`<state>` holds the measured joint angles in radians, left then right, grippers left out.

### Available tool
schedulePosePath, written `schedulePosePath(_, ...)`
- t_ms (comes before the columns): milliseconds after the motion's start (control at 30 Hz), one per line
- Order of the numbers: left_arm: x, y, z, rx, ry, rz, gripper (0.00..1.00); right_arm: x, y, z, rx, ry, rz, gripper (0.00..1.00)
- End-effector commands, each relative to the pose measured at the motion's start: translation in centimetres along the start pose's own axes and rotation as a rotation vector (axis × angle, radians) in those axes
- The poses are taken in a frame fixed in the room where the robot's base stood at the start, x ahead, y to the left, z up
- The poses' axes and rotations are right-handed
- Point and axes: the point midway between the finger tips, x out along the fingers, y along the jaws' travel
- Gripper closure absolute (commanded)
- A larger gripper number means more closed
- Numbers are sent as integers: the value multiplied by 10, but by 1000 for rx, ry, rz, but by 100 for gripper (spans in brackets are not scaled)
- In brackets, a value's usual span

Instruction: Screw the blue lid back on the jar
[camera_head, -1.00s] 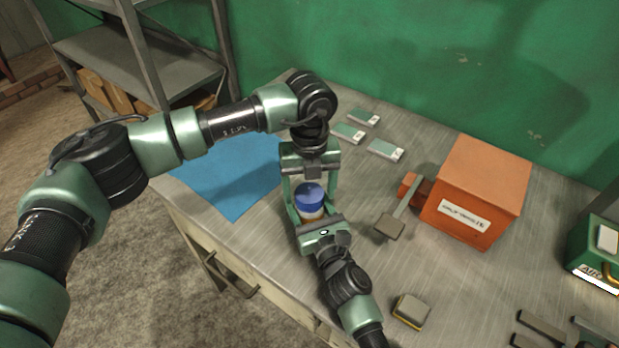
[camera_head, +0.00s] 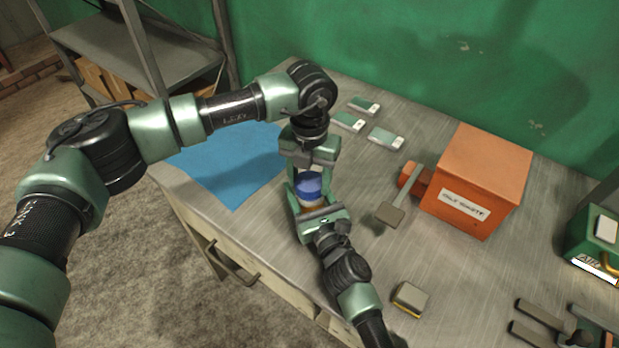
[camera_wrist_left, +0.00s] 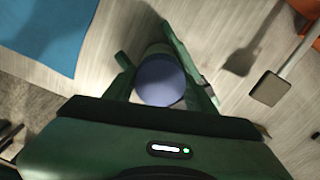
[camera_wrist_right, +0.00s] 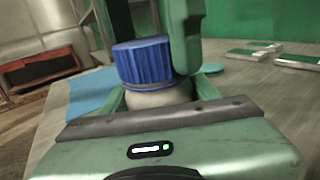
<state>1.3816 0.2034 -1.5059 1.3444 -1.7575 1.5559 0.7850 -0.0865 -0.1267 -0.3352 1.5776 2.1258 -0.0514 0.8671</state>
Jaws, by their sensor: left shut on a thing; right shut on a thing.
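The blue ribbed lid (camera_head: 308,187) sits level on top of the jar; in the right wrist view it shows side-on (camera_wrist_right: 144,64). The pale jar (camera_wrist_right: 158,97) is just below it, its lower part hidden by my right gripper. My left gripper (camera_head: 306,178) reaches down from above and is shut on the lid, with a finger at each side. My right gripper (camera_head: 312,208) comes from the front edge and is shut on the jar's body. In the left wrist view the lid (camera_wrist_left: 160,80) shows between green fingers. I cannot tell how far the lid is threaded.
A blue mat (camera_head: 225,170) lies left on the workbench. Several small flat boxes (camera_head: 386,138) lie behind. A small block (camera_head: 411,297) is near the front edge.

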Motion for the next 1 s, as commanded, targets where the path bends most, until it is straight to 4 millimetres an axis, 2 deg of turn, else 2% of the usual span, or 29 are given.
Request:
schedulePosePath(400,0,0,0,888,0,1,93,0,0,0,0,0,0,100)
schedulePosePath(600,0,0,0,1271,-1,0,93,0,0,0,0,0,0,100)
schedulePosePath(667,0,0,0,1335,-2,0,93,0,0,0,0,0,0,100)
schedulePosePath(800,0,0,0,1325,-2,0,93,0,0,0,0,0,0,100)
schedulePosePath(833,0,0,0,1325,-1,0,36,0,0,0,0,0,0,100)
schedulePosePath(900,0,0,0,1324,-1,0,23,0,0,0,0,0,0,100)
schedulePosePath(1000,1,0,0,1323,-1,0,23,0,0,0,0,0,0,100)
